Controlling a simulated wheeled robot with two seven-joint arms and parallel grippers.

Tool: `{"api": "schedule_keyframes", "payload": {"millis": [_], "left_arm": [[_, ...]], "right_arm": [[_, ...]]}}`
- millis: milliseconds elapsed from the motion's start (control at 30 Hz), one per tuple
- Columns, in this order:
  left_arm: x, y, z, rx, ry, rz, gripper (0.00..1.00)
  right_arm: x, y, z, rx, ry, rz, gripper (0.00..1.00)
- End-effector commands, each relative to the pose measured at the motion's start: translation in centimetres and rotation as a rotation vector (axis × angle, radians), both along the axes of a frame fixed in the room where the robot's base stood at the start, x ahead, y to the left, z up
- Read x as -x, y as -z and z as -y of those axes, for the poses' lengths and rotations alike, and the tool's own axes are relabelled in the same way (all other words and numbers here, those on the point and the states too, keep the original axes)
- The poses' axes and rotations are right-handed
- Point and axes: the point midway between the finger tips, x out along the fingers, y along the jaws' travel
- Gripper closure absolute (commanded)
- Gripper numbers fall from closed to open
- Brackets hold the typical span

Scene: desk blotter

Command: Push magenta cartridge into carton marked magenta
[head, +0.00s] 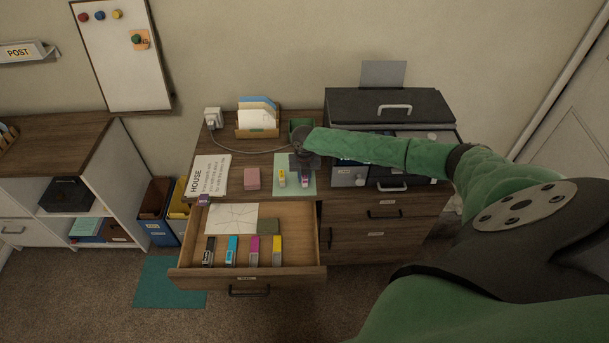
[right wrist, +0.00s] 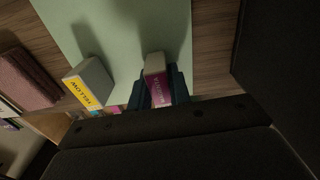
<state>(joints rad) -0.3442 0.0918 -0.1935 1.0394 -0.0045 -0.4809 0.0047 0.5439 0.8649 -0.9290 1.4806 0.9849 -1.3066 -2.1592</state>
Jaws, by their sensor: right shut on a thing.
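My right gripper (head: 303,168) is over the pale green blotter (head: 292,162) on the desk top. In the right wrist view its dark fingers are shut on a grey block with a magenta label (right wrist: 158,86); this block also shows in the head view (head: 305,181). I cannot tell whether it is a cartridge or a carton. A similar yellow-labelled block (right wrist: 91,82) stands to its left, apart from it. In the open drawer, a magenta piece (head: 254,250) lies in a row with black, cyan and yellow (head: 277,250) ones. My left gripper is not in view.
The open drawer (head: 180,270) juts out below the desk top. A pink block (head: 252,178) and a printed sheet (head: 209,174) lie left of the blotter. A letter holder (head: 257,132) stands behind, and a dark printer (head: 388,108) at the right. The drawer also holds paper.

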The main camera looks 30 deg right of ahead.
Motion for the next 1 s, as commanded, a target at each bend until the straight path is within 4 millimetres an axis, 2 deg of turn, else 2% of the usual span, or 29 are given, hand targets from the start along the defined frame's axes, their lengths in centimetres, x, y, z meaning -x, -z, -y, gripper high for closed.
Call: {"api": "schedule_keyframes", "payload": {"millis": [400, 433, 500, 533, 933, 1000], "left_arm": [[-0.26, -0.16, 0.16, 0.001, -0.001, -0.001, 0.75], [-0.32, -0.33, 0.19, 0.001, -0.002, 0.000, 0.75], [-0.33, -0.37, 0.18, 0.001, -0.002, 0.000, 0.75], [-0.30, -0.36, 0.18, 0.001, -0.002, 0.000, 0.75], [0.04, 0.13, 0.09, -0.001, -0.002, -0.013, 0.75], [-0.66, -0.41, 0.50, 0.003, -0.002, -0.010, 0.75]], "right_arm": [[0.01, 0.54, 0.00, 0.000, 0.000, 0.000, 1.00], [0.00, 0.43, 0.01, 0.000, 0.000, 0.000, 0.75], [0.00, 0.42, 0.01, 0.000, 0.000, 0.000, 0.61], [0.00, 0.42, 0.01, 0.000, 0.000, 0.000, 0.59], [0.00, 0.54, 0.02, 0.000, 0.000, 0.000, 0.59], [-0.06, 0.01, 0.06, 0.000, -0.001, 0.001, 0.59]]}}
